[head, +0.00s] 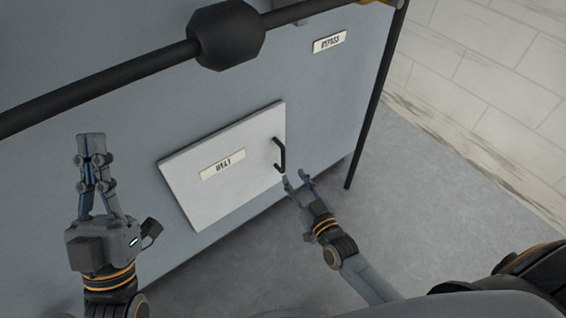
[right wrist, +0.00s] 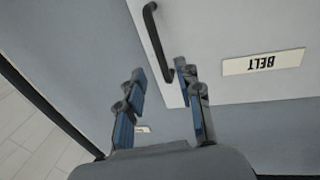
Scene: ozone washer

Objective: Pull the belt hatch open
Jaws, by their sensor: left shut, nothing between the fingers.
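The belt hatch (head: 245,135) is a pale, flat panel marked BELT on the grey machine front, and it looks closed. A black bar handle (head: 280,154) is at its right edge. My right gripper (head: 296,181) is open, just below the handle. In the right wrist view, the handle (right wrist: 153,38) has its near end between the open fingertips (right wrist: 162,72), closer to the right finger; I cannot tell whether they touch. The hatch (right wrist: 210,30) fills the upper right there. My left gripper (head: 92,145) is shut and empty, raised left of the hatch.
A dark horizontal rail (head: 110,80) with a thick black block (head: 228,34) crosses in front of the machine above the hatch. A BYPASS label (head: 330,42) is at upper right. A thin dark post (head: 375,100) stands at the machine's right edge. The grey floor (head: 430,190) is clear.

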